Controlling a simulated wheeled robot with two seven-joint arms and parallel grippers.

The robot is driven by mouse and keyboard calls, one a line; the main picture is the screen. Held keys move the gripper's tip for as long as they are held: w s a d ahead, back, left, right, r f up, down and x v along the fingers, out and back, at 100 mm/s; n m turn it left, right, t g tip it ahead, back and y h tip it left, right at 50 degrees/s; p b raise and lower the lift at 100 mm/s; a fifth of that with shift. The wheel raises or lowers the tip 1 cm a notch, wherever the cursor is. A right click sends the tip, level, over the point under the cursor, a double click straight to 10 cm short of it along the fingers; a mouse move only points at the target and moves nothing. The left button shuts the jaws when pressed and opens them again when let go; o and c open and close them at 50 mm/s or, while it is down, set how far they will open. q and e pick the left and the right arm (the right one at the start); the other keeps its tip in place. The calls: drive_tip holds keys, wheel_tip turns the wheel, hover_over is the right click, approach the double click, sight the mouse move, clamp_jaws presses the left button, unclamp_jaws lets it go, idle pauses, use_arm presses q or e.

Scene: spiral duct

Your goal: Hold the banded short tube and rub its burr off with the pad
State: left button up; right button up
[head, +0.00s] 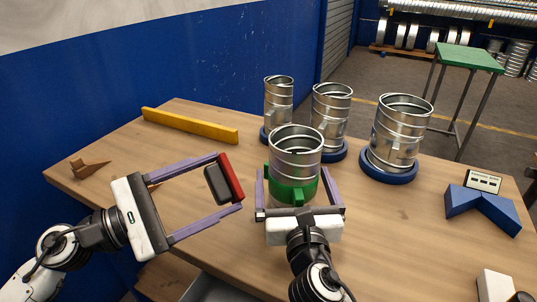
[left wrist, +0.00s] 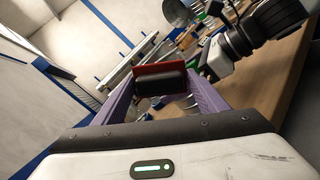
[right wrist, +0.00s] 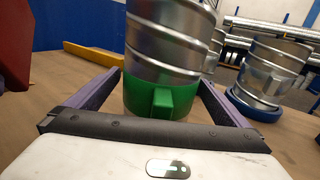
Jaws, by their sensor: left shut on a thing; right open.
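The banded short tube (head: 296,145) is a shiny spiral metal tube with a green band (head: 303,190) around its lower part; it stands upright. In the right wrist view the green band (right wrist: 163,97) fills the space between my fingers. My right gripper (head: 296,182) is open, one finger on each side of the band, with a gap showing on the right. My left gripper (head: 229,182) is shut on the pad (head: 217,184), a dark block with a red back, held above the table left of the tube. The pad also shows in the left wrist view (left wrist: 160,82). I cannot make out the burr.
Behind the tube stand several plain metal tubes (head: 398,128) on blue bases (head: 389,174). A yellow bar (head: 190,125) lies at the back left, a wooden wedge (head: 90,167) at the left edge. A blue V-block (head: 483,209) and a small card (head: 483,181) are at right.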

drive_tip(key=s, duration=0.4)
drive_tip(key=s+d, duration=0.1)
drive_tip(key=s, duration=0.6)
drive_tip(key=shift+s+d, duration=0.25)
drive_tip(key=shift+s, duration=0.1)
